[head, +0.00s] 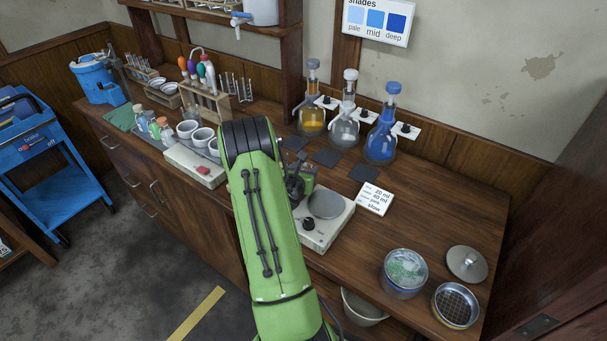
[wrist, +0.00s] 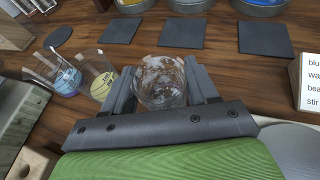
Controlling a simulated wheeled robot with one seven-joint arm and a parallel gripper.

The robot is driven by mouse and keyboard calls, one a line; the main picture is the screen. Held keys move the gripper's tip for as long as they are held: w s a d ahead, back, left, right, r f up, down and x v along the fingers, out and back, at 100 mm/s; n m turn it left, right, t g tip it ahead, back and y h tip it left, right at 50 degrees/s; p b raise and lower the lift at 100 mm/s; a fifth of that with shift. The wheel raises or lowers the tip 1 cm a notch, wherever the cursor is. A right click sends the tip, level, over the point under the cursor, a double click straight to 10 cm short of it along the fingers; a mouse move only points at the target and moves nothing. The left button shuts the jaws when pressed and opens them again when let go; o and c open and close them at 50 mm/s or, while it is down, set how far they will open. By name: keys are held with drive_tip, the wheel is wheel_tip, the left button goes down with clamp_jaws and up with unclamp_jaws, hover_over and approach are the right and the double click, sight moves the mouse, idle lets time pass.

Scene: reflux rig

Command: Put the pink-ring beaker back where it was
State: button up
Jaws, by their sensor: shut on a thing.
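My gripper (wrist: 161,82) is shut on a clear glass beaker (wrist: 160,80), with one finger on each side. In the wrist view its glass looks faintly pinkish-brown, but no ring can be made out clearly. I cannot tell whether its base touches the bench. A blue-ring beaker (wrist: 58,72) and a yellow-ring beaker (wrist: 98,76) are to its left. Beyond the beakers are a round dark pad (wrist: 58,36) and square dark pads (wrist: 183,33). In the head view my arm hides most of my gripper (head: 296,186) and the beaker.
A hotplate (head: 335,222) and a white card (head: 376,198) are just right of my gripper. Three flasks, amber, clear and blue (head: 382,140), stand along the wall. A test-tube rack (head: 207,103) is at left. Open bench lies between the card and the tins (head: 404,286) at right.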

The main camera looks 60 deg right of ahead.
drive_tip(key=o, duration=1.1)
drive_tip(key=shift+f, duration=0.1)
